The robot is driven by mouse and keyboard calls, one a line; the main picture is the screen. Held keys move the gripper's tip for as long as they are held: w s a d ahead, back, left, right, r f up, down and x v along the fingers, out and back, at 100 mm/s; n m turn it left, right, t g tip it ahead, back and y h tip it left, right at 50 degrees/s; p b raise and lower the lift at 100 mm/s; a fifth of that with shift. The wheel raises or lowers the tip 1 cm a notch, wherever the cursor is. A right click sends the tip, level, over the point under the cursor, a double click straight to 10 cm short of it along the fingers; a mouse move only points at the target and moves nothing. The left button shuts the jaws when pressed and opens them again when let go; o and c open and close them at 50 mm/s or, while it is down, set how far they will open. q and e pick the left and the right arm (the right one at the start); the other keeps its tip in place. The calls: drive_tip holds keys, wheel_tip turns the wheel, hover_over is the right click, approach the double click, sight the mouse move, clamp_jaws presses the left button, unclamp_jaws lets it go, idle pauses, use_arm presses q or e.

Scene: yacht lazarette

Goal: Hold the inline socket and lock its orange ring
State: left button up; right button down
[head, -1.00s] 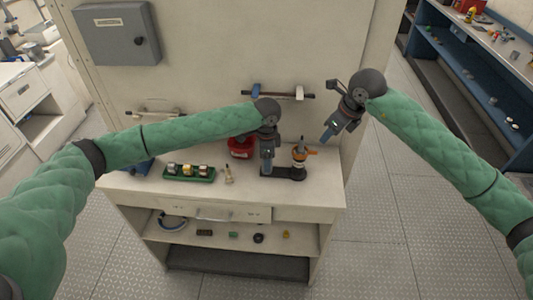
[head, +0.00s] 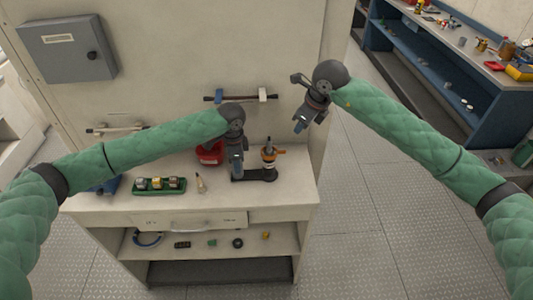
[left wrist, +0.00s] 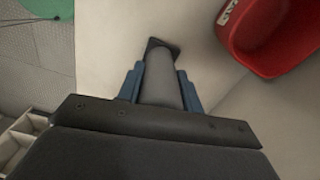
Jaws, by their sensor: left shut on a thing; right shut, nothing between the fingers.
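The inline socket stands on the worktop (head: 110,203) as a dark low base (head: 262,175) with an upright part at its right end. That part carries the orange ring (head: 269,153), whose small tab points right. My left gripper (head: 236,172) points down at the base's left end. In the left wrist view its blue fingers (left wrist: 160,88) are shut on a grey cylinder (left wrist: 160,75) that stands on a dark foot. I cannot tell how this cylinder joins the ring's part. My right gripper (head: 298,128) is shut and empty, above and right of the orange ring, apart from it.
A red container (head: 209,153) stands behind my left gripper and shows in the left wrist view (left wrist: 270,35). A green tray (head: 160,185) with several small blocks and a small pale item (head: 201,184) lie left. A rail (head: 240,97) is on the wall behind.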

drive_tip(key=s+d+f+m+g+y, duration=0.1)
drive_tip(key=s+d+f+m+g, duration=0.1)
drive_tip(key=s+f, duration=0.1)
drive_tip(key=s+d+f+m+g+y, duration=0.1)
drive_tip(key=s+d+f+m+g, duration=0.1)
drive_tip(key=f, duration=0.4)
drive_tip(key=s+d+f+m+g+y, duration=0.1)
drive_tip(key=s+d+f+m+g, duration=0.1)
drive_tip(key=s+d+f+g, duration=0.1)
drive_tip(key=shift+s+f+g, duration=0.7)
drive_tip(key=shift+s+f, duration=0.25)
drive_tip(key=shift+f, duration=0.05)
drive_tip(key=m, duration=0.1)
drive_tip(key=m+y, duration=0.1)
drive_tip(key=m+g+y, duration=0.1)
drive_tip(key=shift+s+a+m, duration=0.25)
drive_tip(key=shift+s+m, duration=0.05)
drive_tip(key=shift+s, duration=0.1)
drive_tip(key=w+r+n+t+y, duration=0.1)
drive_tip(key=w+n+t+y, duration=0.3)
drive_tip(key=n, duration=1.1)
drive_tip(key=w+n+t+y, duration=0.5)
drive_tip(key=w+n+t, duration=0.3)
drive_tip(key=n, duration=0.8)
drive_tip(key=shift+w+d+r, duration=0.35)
drive_tip(key=shift+w+d, duration=0.05)
drive_tip(key=shift+w, duration=0.95)
